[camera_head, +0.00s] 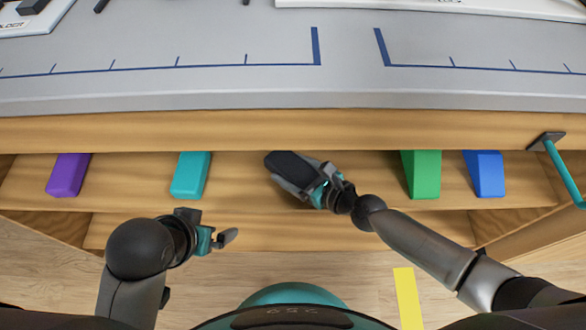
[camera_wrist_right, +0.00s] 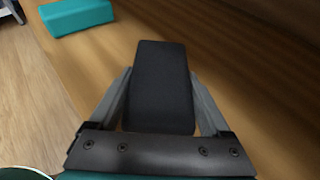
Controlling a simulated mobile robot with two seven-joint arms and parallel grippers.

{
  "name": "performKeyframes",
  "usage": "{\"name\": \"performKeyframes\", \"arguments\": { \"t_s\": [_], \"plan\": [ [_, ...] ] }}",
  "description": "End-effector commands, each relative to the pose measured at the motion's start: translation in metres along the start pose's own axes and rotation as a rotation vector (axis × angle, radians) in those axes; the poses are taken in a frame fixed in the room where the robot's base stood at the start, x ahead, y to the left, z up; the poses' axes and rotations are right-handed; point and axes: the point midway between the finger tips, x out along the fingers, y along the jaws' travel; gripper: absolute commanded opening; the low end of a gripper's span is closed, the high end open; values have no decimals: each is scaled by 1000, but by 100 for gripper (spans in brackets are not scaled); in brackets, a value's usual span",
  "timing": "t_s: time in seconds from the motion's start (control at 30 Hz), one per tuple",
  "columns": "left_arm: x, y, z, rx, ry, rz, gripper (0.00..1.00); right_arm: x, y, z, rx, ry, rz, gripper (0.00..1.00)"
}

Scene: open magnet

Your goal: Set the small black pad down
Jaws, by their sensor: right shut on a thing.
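The small black pad (camera_wrist_right: 162,88) is between the two grey fingers of my right gripper in the right wrist view. In the head view the pad (camera_head: 290,170) shows dark at the tip of my right gripper (camera_head: 297,182), which is shut on it over the wooden shelf under the table top. Whether the pad touches the shelf I cannot tell. My left gripper (camera_head: 226,238) is at the lower left in the head view, in front of the shelf and away from the pad. Its finger gap cannot be made out.
On the shelf (camera_head: 240,180) stand a purple block (camera_head: 69,175), a teal block (camera_head: 191,176), a green block (camera_head: 423,175) and a blue block (camera_head: 485,174). The grey table top (camera_head: 200,50) overhangs it. A teal handle (camera_head: 566,172) is at the right. Shelf room shows between teal and green.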

Motion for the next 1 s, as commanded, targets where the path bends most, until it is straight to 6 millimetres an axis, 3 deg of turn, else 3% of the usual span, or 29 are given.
{"name": "performKeyframes", "arguments": {
  "t_s": [0.4, 0.43, 0.57, 1.0],
  "plan": [
    [6, 4, -5, 4, 40, 10, 100, 1, 0, -3, 0, 0, 0, 28],
    [6, 5, -6, 4, 44, 11, 100, 1, 0, -2, 0, 0, 0, 85],
    [5, 5, -6, 4, 45, 12, 100, 1, 0, -2, 0, 0, 0, 100],
    [-1, -1, 0, 2, -2, -2, 100, -1, 0, 1, 0, 0, 0, 100]
  ]
}}
